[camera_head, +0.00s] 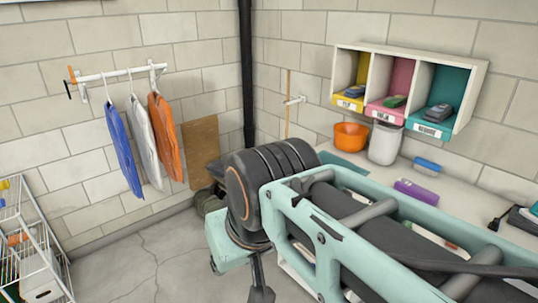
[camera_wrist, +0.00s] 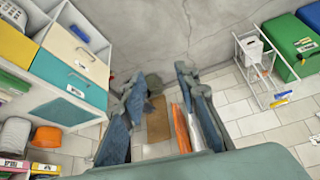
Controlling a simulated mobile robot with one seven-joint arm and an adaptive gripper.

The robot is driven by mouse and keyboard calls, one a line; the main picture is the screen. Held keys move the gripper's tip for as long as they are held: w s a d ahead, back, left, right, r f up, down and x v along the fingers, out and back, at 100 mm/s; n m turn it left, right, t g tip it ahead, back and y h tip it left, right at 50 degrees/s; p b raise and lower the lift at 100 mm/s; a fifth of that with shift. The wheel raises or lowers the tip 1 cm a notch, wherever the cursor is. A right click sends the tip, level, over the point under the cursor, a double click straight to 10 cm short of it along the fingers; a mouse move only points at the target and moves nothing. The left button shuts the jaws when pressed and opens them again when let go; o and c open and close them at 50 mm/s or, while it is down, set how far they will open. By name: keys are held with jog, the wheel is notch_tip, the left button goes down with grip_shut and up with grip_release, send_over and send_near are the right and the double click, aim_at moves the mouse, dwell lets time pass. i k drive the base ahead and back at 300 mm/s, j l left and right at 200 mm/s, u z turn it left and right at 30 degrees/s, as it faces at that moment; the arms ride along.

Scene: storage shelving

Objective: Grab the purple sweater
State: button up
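Three garments hang from a white wall rail in the head view: a blue to violet-blue one (camera_head: 124,150) at the left, a white one (camera_head: 144,142) in the middle and an orange one (camera_head: 165,136) at the right. No clearly purple sweater shows; the violet-blue garment is the closest in colour. My gripper (camera_wrist: 160,78) is open and empty in the wrist view, its two dark fingers wide apart. The orange garment (camera_wrist: 180,128) and the white garment (camera_wrist: 192,130) show between the fingers, beyond them. The right finger may hide the blue one there.
The white rail (camera_head: 118,74) is fixed to the block wall. A brown board (camera_head: 200,146) leans beside the garments. A wire rack (camera_head: 30,245) stands at lower left. A counter at right holds an orange bowl (camera_head: 351,136) and a purple item (camera_head: 416,191). Floor below the garments is clear.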

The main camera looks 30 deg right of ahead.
aim_at(405, 186)
jog(key=z, duration=2)
